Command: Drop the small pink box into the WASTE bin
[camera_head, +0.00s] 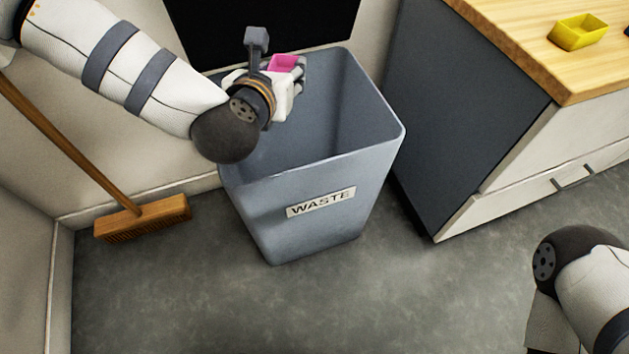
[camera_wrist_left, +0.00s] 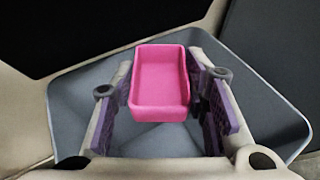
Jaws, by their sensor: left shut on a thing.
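The small pink box (camera_head: 283,62) is an open-topped tray held by my left gripper (camera_head: 287,80). In the left wrist view the pink box (camera_wrist_left: 160,82) sits between the two purple-padded fingers of the left gripper (camera_wrist_left: 163,95), which are shut on its sides. The grey WASTE bin (camera_head: 312,170) stands open on the floor, with its label on the front. The box and gripper are over the bin's opening, towards its back left. The bin's wall (camera_wrist_left: 75,110) also shows around and below the box in the left wrist view. My right gripper is out of view.
A cabinet with a wooden top (camera_head: 530,40) stands right of the bin, with a yellow open box (camera_head: 578,32) on it. A broom (camera_head: 145,218) leans at the left wall. A black panel (camera_head: 260,25) is behind the bin. The floor in front is clear.

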